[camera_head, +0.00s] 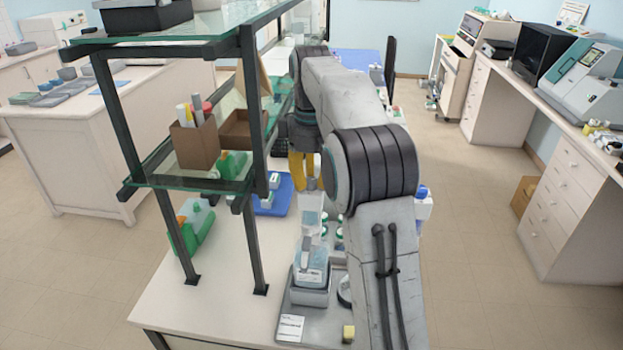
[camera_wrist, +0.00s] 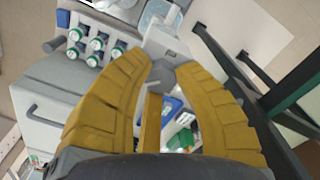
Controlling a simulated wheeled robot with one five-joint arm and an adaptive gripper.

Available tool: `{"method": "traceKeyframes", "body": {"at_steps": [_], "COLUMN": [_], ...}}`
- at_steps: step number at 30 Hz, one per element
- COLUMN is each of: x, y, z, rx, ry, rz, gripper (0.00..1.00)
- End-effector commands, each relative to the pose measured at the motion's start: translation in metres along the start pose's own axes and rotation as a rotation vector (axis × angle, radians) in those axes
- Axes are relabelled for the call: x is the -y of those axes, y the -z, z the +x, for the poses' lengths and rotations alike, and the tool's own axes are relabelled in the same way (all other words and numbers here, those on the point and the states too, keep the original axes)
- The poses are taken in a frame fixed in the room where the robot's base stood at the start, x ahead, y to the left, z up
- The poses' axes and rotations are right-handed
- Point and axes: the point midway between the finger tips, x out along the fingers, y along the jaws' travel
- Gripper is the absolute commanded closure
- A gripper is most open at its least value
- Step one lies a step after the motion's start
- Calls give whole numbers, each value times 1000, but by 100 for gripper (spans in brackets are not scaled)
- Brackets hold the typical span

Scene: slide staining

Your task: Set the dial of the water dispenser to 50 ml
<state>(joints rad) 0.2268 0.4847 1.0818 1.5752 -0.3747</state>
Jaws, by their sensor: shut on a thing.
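The water dispenser (camera_head: 311,262) stands upright on a grey tray near the front of the bench. It has a clear, bluish bottle at the bottom and a narrow upper part. In the wrist view its pale grey upper part (camera_wrist: 165,40) lies just past my fingertips. My gripper (camera_head: 303,175) has yellow fingers and is at the top of the dispenser. In the wrist view its fingertips (camera_wrist: 169,72) close on a small grey piece at the dispenser, seemingly the dial. The fingers hide most of it, and no scale or setting can be read.
A glass shelf rack with dark posts (camera_head: 255,170) stands close on the left. White bottles with green caps (camera_wrist: 95,45) stand in a rack beside the dispenser. A blue tray (camera_head: 273,195) lies behind it. A small yellow block (camera_head: 348,333) sits on the grey tray (camera_head: 322,332).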

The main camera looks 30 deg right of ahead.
Motion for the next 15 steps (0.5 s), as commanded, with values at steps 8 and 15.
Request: {"method": "traceKeyframes", "body": {"at_steps": [8, 15], "x": [0, 0], "y": [0, 0], "z": [1, 1], "rx": [3, 3], "ry": [1, 0], "rz": [262, 469], "gripper": [100, 100]}}
